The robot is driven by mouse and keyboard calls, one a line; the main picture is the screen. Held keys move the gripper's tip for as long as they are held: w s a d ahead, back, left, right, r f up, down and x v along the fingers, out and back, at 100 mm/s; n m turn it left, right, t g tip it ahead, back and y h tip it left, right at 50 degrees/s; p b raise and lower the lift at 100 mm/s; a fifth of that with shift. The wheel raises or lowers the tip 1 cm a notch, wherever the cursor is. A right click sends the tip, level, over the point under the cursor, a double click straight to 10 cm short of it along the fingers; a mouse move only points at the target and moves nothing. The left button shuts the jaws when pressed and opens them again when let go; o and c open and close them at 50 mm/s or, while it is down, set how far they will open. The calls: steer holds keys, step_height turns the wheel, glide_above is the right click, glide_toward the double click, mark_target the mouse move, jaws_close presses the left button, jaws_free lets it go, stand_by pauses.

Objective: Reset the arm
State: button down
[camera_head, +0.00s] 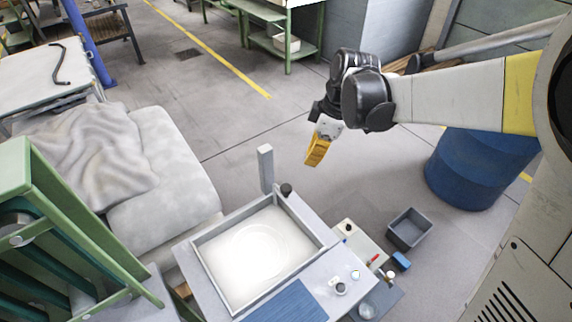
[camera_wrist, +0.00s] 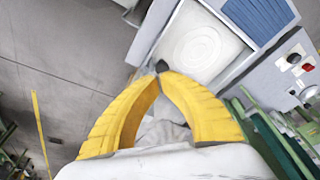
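My gripper (camera_head: 313,162) has yellow fingers and hangs in mid-air over the grey floor, above and to the right of the white work table. The arm reaches in from the right side of the head view. In the wrist view the two yellow fingers of my gripper (camera_wrist: 159,74) curve together and their tips meet. Nothing shows held between them. The fingers hide part of the scene below them.
A framed white tray (camera_head: 205,264) sits on the table, with a grey post (camera_head: 265,168) and a black knob (camera_head: 286,189) by its far corner. A blue drum (camera_head: 468,170) stands below my arm. A grey bin (camera_head: 409,229) is on the floor. Open floor lies beyond.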

steer(key=shift+d+r, duration=0.1)
steer(key=shift+r, duration=0.25)
stand_by(0.3)
steer(key=s+d+m+t+h+b, duration=0.1)
steer(key=s+d+m+t+b, duration=0.1)
steer(key=s+d+m, duration=0.3)
steer(key=s+d+m+t+h+b, duration=0.1)
steer(key=s+d+m+t+b, duration=0.2)
steer(key=s+m, duration=0.7)
steer(key=shift+s+d+r+t+h, duration=0.45)
steer(key=shift+s+d+t, duration=0.3)
steer(key=shift+d, duration=0.2)
